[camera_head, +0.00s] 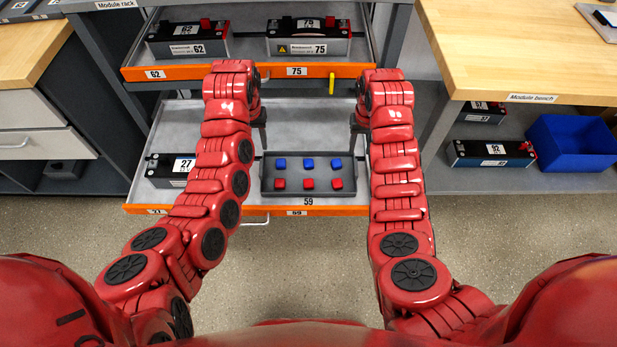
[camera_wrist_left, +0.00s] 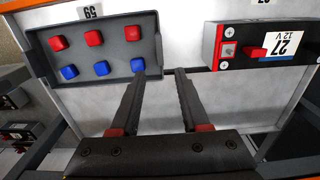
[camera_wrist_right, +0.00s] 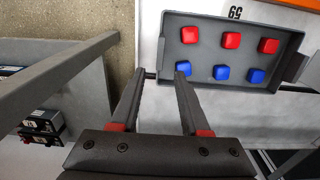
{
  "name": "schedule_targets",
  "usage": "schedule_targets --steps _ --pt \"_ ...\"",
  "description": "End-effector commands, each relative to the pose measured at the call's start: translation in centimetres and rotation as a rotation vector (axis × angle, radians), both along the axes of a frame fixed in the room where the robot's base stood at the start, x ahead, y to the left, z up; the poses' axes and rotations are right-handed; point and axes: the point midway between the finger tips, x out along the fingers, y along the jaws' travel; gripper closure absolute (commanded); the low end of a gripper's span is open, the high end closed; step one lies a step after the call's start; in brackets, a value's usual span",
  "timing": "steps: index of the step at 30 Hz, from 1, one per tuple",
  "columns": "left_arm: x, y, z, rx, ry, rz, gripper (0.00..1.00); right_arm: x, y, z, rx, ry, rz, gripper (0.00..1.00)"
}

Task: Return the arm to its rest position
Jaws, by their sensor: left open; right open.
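My left gripper (camera_head: 259,128) and right gripper (camera_head: 358,130) hang over the lower drawer, one near each end of a grey tray (camera_head: 308,195). The tray lies on the drawer floor and holds several blue and red blocks in two rows. In the left wrist view my left gripper (camera_wrist_left: 163,72) is open and empty, with one fingertip close to the tray's end wall (camera_wrist_left: 158,45). In the right wrist view my right gripper (camera_wrist_right: 160,73) is open and empty beside the tray (camera_wrist_right: 205,70). I cannot tell whether either finger touches the tray.
The lower drawer (camera_head: 180,125) is pulled out and also holds module 27 (camera_head: 167,170). Above it, an open upper drawer (camera_head: 250,70) holds modules 62 (camera_head: 188,48) and 75 (camera_head: 310,46). The module bench (camera_head: 520,50) stands right, with a blue bin (camera_head: 572,142) below. The floor in front is clear.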

Motion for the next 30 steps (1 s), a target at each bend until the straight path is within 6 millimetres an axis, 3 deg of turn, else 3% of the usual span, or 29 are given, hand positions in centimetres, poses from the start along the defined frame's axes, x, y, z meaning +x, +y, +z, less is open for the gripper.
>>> schedule_targets --steps 6,24,27,30 --pt "0.0 0.0 0.0 0.0 0.0 0.0 0.54 0.0 0.1 2.1 0.001 0.0 0.002 0.54" --pt "0.1 0.0 -0.1 -0.001 -0.005 0.0 0.54 0.1 0.1 2.2 0.0 -0.005 0.002 0.54" --pt "1.1 -0.2 -0.9 -0.011 -0.055 0.004 0.54 1.1 -0.3 1.5 -0.007 -0.055 0.004 0.54" --pt "3.7 -0.7 -2.6 -0.034 -0.191 0.016 0.54 3.8 -1.0 -0.1 -0.025 -0.195 0.013 0.54"
